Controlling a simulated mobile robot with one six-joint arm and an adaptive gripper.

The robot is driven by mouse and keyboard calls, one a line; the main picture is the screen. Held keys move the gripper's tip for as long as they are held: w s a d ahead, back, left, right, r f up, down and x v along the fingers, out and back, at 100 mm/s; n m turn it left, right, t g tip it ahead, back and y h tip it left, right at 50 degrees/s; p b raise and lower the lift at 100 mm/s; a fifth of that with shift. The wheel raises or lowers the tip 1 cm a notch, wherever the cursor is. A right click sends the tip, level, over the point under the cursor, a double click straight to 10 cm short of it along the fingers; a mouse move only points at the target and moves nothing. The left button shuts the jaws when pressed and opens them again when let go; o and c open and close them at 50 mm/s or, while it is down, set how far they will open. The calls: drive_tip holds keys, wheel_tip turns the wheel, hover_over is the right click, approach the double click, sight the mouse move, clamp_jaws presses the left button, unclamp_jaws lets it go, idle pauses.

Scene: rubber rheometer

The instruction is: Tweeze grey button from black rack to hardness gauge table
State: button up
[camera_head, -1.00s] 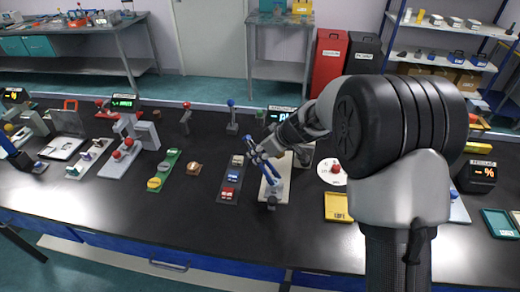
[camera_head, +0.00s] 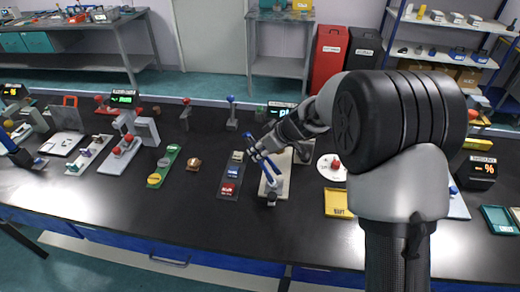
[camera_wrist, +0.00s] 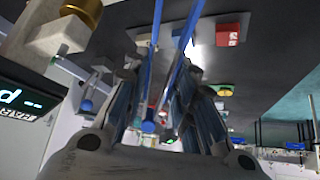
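The black rack (camera_head: 222,193) lies on the bench left of my gripper, with a red button (camera_head: 228,188) at its near end, a blue one (camera_head: 233,172) in the middle and the pale grey button (camera_head: 238,156) at its far end. My gripper (camera_head: 257,152) is shut on blue tweezers (camera_head: 268,163), whose two prongs also show apart in the wrist view (camera_wrist: 156,28). I see nothing clearly between the tips.
A green rack (camera_head: 165,166) and a small brown item (camera_head: 193,164) lie to the left. A white round dish (camera_head: 331,168) and yellow tray (camera_head: 338,203) lie right. A lit display (camera_head: 283,109) stands behind my gripper. The bench front is clear.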

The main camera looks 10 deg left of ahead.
wheel_tip(320, 180, up, 10)
drive_tip(key=p, duration=0.4)
drive_tip(key=s+a+f+n+g, duration=0.1)
drive_tip(key=s+a+n+g, duration=0.2)
drive_tip(key=s, duration=0.4)
drive_tip(key=s+a+f+n+g, duration=0.2)
drive_tip(key=s+a+n, duration=0.1)
drive_tip(key=s+n, duration=0.3)
drive_tip(key=s+a+f+n+g, duration=0.2)
drive_tip(key=s+n, duration=0.3)
drive_tip(key=s, duration=0.3)
drive_tip(key=shift+a+f+g+b, duration=0.15)
drive_tip(key=shift+a+g+b, duration=0.15)
drive_tip(key=shift+a+g, duration=0.5)
drive_tip(key=shift+w, duration=0.1)
